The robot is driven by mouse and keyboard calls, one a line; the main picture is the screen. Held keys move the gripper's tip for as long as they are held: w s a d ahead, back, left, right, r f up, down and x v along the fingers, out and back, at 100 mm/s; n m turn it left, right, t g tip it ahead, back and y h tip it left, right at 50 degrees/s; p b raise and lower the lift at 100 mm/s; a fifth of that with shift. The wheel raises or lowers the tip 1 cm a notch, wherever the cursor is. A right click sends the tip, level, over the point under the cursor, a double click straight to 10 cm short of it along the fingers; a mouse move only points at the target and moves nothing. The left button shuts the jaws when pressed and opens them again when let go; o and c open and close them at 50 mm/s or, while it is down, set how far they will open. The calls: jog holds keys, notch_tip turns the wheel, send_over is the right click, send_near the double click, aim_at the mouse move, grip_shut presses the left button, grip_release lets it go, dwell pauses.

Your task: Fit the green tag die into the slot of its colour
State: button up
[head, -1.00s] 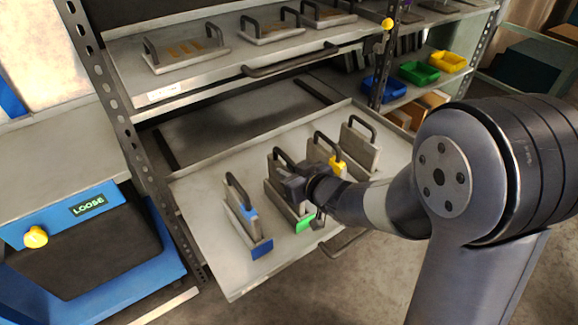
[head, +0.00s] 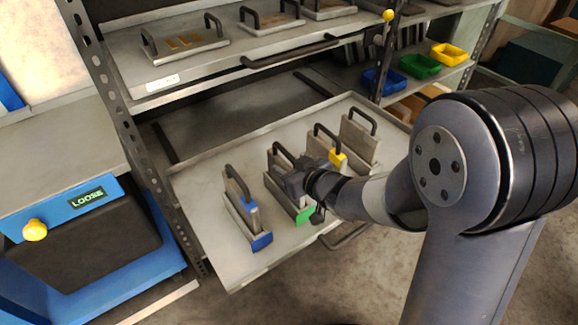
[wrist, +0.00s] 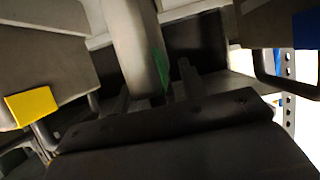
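The green-tagged die (head: 276,164) is a grey upright plate with a dark handle, second from the left on the pulled-out shelf. It stands at the slot with the green tag (head: 304,215); how deep it sits is hidden. My gripper (head: 299,182) is at the die's front edge, above the slot's green tag. In the wrist view the die's plate (wrist: 138,45), with a green strip, runs between my two fingers (wrist: 156,90). A dark gap shows beside the right finger, so the gripper looks open around the plate.
A blue-tagged die (head: 238,200) stands left, with a yellow-tagged die (head: 325,150) and another handled plate (head: 360,135) close on the right. A blue cabinet marked LOOSE (head: 65,210) is at left.

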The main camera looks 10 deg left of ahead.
aim_at(290, 155)
jog(key=shift+r, duration=0.25)
jog(key=p+v, duration=0.4)
jog(key=v, duration=0.8)
jog(key=shift+f, duration=0.1)
jog(key=b+x, duration=0.4)
jog(key=x, duration=0.8)
jog(key=shift+f, duration=0.2)
jog(key=shift+r+p, duration=1.1)
jog(key=shift+r, duration=1)
jog(key=shift+f, duration=0.1)
